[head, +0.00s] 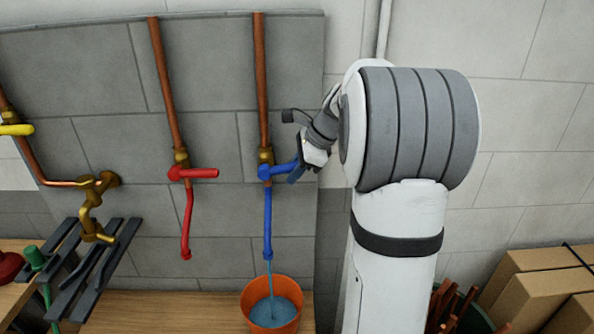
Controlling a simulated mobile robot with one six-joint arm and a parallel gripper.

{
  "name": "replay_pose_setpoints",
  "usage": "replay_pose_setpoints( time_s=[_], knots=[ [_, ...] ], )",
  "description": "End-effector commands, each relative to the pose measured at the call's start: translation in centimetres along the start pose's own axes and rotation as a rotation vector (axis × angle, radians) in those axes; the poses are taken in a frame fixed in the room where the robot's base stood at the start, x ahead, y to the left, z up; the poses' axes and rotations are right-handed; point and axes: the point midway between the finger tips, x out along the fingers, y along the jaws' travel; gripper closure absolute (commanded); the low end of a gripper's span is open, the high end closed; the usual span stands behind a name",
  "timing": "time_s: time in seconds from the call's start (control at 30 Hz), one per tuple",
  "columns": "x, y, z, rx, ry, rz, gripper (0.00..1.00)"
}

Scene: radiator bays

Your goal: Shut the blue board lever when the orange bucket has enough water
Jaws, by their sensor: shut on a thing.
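The blue board lever (283,168) sticks out to the right from its brass valve on a copper pipe, roughly level. My gripper (297,171) is at the lever's right end and is shut on it; my arm comes in from the right and the wrist hides part of the fingers. A blue hose (268,222) hangs below the valve, and a thin stream of water (270,282) runs from it. The orange bucket (256,296) stands under the hose on a wooden surface. Blue water (281,311) shows inside it, below the rim.
A red lever (203,173) with a red hose (188,222) is left of the blue one. A yellow lever (17,130), a brass tap (92,205) and a dark slatted rack (88,268) are farther left. Cardboard boxes (533,284) stand at the lower right.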

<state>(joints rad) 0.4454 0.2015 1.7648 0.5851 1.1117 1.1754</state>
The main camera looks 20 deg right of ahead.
Motion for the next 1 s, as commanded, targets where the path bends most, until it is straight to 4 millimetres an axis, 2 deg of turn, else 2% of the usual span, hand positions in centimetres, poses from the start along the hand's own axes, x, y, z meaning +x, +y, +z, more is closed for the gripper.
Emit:
replay_pose_setpoints(
  time_s=[0.4,0.97,1.0],
  knots=[
    [1.4,0.5,-0.7,0.032,-0.213,-0.023,1.00],
    [1.7,0.6,-0.7,0.039,-0.248,-0.024,1.00],
    [1.7,0.6,-0.7,0.039,-0.248,-0.023,0.78]
  ],
)
